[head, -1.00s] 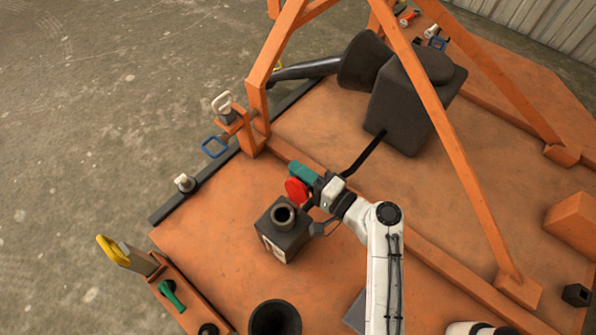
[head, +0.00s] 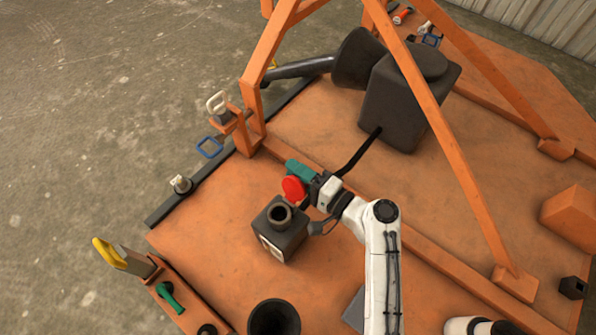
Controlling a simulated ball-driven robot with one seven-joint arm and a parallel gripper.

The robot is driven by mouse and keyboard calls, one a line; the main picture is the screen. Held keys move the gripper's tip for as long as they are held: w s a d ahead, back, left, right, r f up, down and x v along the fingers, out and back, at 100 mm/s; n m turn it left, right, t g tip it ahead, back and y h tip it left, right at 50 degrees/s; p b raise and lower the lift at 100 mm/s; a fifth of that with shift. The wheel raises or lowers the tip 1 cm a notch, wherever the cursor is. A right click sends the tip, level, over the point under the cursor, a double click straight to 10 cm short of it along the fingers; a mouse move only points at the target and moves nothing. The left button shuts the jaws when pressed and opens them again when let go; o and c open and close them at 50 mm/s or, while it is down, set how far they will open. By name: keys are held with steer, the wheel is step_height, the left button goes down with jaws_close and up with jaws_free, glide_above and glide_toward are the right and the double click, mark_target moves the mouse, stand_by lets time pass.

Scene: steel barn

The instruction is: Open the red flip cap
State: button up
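The red flip cap (head: 293,187) stands raised at the far right side of a dark box (head: 281,241). The box's round neck (head: 280,213) is uncovered, with its dark opening showing. My gripper (head: 304,180) is right beside the cap, at the end of my white arm, which comes in from the lower right. A teal part shows at the gripper just above the cap. The fingertips are partly hidden, and I cannot tell whether they touch the cap or how far apart they are.
An orange frame (head: 437,135) rises over the orange deck (head: 200,237). A large dark tank (head: 402,105) stands behind my gripper. A black funnel (head: 274,317) is in front of the box. A yellow-handled part (head: 108,252) and a green handle (head: 170,297) are at lower left.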

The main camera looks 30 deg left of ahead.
steer(key=d+p, duration=0.2)
steer(key=d, duration=0.8)
steer(key=shift+s+d, duration=0.4)
